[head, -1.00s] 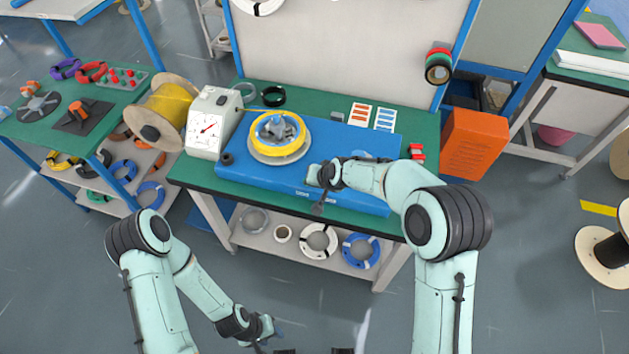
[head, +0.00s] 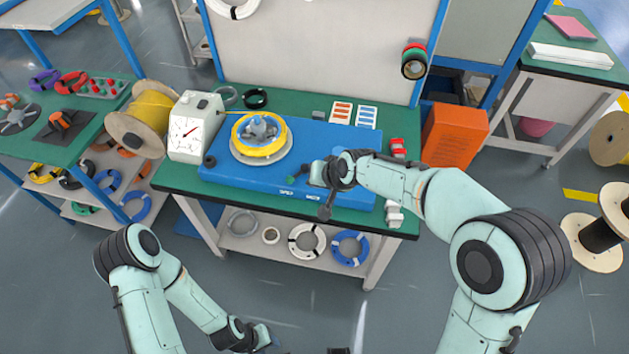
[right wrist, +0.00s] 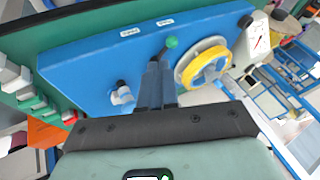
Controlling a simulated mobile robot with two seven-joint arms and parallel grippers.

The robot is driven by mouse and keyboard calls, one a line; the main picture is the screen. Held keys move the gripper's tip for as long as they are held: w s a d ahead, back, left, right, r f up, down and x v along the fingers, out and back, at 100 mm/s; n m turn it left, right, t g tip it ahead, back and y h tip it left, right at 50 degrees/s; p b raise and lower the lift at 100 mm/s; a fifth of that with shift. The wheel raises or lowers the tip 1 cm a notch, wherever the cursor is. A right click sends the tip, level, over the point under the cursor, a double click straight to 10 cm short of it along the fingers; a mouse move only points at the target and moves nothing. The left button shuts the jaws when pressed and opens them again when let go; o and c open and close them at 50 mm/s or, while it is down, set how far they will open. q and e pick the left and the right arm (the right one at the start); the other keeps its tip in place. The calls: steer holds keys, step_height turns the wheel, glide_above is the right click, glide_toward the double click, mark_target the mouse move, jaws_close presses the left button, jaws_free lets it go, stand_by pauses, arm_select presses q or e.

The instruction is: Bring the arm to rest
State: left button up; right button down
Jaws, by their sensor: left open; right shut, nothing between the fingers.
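The coil also shows in the right wrist view (right wrist: 208,66). My right gripper (right wrist: 157,68) is shut and empty over the machine's front, with its tips near a green-knobbed lever (right wrist: 172,43); whether they touch it I cannot tell. My left gripper (head: 270,340) hangs low in front of the bench, near the bottom edge.
A white gauge box (head: 194,128) stands left of the machine. An orange bin (head: 453,136) is right of the bench. Cable coils lie on the lower shelf (head: 264,254). A yellow cable drum (head: 132,128) stands at left. Floor in front is clear.

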stand_by(0.5)
steer(key=s+d+f+g, duration=0.15)
steer(key=s+f, duration=0.25)
steer(key=f, duration=0.4)
steer(key=s+d+f+g+h, duration=0.1)
steer(key=s+d+f, duration=0.2)
steer(key=f, duration=0.4)
steer(key=s+d+f+g, duration=0.1)
steer(key=s+d+f, duration=0.25)
steer(key=f, duration=0.45)
steer(key=s+f+m+g, duration=0.1)
steer(key=s+f, duration=0.4)
steer(key=s, duration=0.5)
steer(key=s+f+m+g, duration=0.1)
steer(key=s+f, duration=0.4)
steer(key=s, duration=0.6)
steer(key=shift+s+f+g+y, duration=0.25)
steer(key=shift+f+g+y, duration=0.05)
steer(key=shift+g+y, duration=0.1)
